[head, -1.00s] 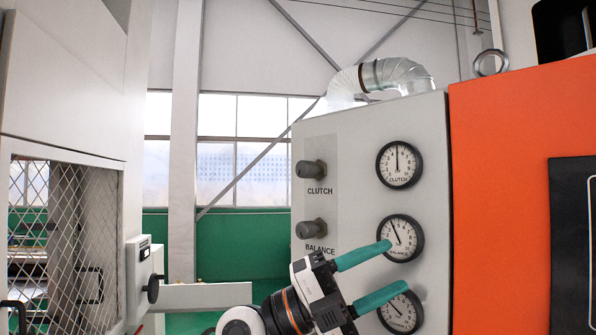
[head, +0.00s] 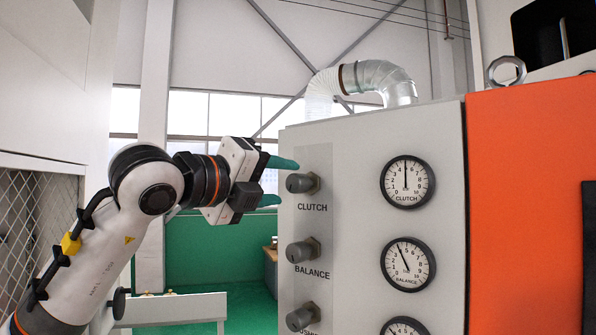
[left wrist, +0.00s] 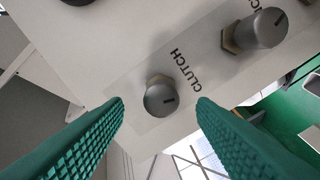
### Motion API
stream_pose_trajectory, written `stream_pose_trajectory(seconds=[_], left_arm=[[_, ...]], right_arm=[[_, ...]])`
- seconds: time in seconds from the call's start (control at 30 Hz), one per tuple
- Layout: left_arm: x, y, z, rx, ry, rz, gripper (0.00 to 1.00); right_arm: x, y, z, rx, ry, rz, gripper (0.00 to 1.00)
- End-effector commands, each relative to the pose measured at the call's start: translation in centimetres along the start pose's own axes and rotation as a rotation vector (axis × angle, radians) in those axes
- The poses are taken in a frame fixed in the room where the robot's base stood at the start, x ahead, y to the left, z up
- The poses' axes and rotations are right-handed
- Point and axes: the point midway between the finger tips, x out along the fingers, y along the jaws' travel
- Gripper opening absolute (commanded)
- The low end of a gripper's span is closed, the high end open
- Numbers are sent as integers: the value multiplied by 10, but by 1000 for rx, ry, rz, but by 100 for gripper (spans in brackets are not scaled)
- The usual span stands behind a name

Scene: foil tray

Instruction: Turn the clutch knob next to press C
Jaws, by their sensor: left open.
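The clutch knob (head: 302,183) is a grey round knob on a dark base, above the word CLUTCH on the grey panel (head: 350,150). My left gripper (head: 288,182) is open, its two teal fingers pointing right at this knob, one above and one below in the head view. In the left wrist view the clutch knob (left wrist: 160,96) shows between the tips of the open fingers, its dark pointer mark toward the right. I cannot tell whether a finger touches it. The clutch dial (head: 407,182) has its needle straight up. My right gripper is not in view.
The balance knob (head: 303,251) sits below, and it also shows in the left wrist view (left wrist: 258,30). A third knob (head: 303,318) is partly cut off. The balance dial (head: 408,264) is at right. An orange panel (head: 530,200) stands further right. A mesh cage (head: 30,225) is at left.

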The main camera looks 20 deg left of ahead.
Motion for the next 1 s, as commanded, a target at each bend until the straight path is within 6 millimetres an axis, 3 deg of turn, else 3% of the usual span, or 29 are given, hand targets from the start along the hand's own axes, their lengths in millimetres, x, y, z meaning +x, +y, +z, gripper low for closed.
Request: stream_pose_trajectory(seconds=[0.1,0.3,0.7,1.0], left_arm=[[24,3,-2,-2,-3,-2,52],[49,2,-1,-2,-3,0,52],[57,0,0,0,-1,1,52],[57,0,1,0,-2,0,7]], right_arm=[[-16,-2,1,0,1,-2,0],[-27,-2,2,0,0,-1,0],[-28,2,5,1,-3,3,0],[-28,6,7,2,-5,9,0]])
